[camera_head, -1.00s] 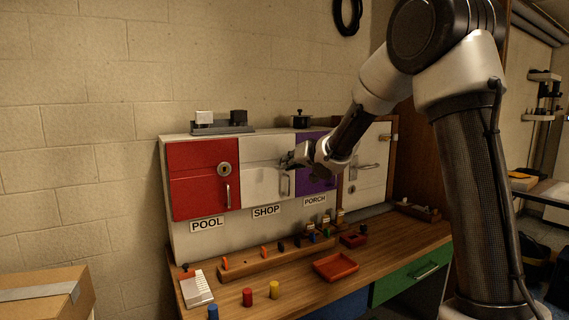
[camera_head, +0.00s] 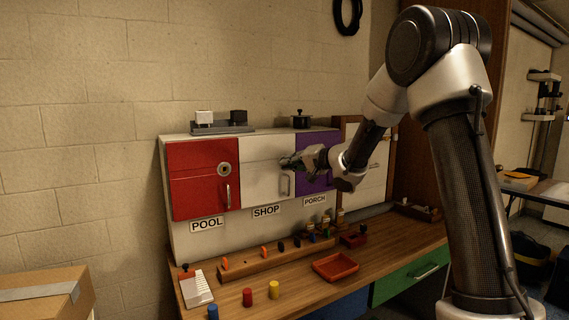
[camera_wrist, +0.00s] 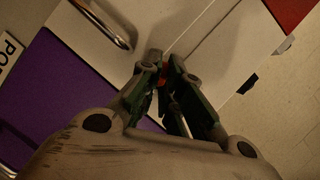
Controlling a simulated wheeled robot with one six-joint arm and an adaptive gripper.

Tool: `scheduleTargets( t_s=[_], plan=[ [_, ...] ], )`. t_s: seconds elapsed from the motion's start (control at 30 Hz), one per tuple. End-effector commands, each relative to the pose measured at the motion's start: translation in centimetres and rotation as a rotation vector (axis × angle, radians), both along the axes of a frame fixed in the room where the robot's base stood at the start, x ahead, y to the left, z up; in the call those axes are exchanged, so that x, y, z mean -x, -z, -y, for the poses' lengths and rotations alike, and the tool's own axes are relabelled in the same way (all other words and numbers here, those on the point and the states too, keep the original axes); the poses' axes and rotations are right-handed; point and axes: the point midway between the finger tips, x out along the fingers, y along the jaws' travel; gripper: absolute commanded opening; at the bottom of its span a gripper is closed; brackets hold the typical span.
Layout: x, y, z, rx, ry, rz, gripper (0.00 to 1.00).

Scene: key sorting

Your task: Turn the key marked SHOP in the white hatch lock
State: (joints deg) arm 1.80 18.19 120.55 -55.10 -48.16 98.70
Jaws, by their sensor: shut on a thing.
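The white hatch (camera_head: 259,170) sits between the red and purple hatches, above a SHOP label (camera_head: 266,211). Its handle (camera_head: 285,185) also shows at the top left of the wrist view (camera_wrist: 103,25). My gripper (camera_head: 288,162) is at the upper right part of the white hatch. In the wrist view my gripper (camera_wrist: 166,66) is shut on a small orange-red piece (camera_wrist: 163,75), seemingly a key head. The fingers mostly hide it. Its marking cannot be read. The white hatch's lock is hidden behind my fingers, so I cannot tell how deep the key sits.
The red hatch (camera_head: 204,182) is to the left and the purple hatch (camera_head: 318,179) to the right; all look closed. A wooden key rack (camera_head: 283,258) with several keys, a red tray (camera_head: 335,267) and coloured pegs are on the bench below.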

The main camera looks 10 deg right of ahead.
Motion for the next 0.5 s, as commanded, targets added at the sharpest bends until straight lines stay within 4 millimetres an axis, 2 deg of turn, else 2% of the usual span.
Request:
scheduleTargets(
  t_s=[0.13,0.5],
  plan=[
    [-0.14,-0.09,0.12,-0.158,0.001,-0.047,0.00],
    [-0.13,-0.09,0.11,-0.175,0.001,-0.054,0.00]
  ],
)
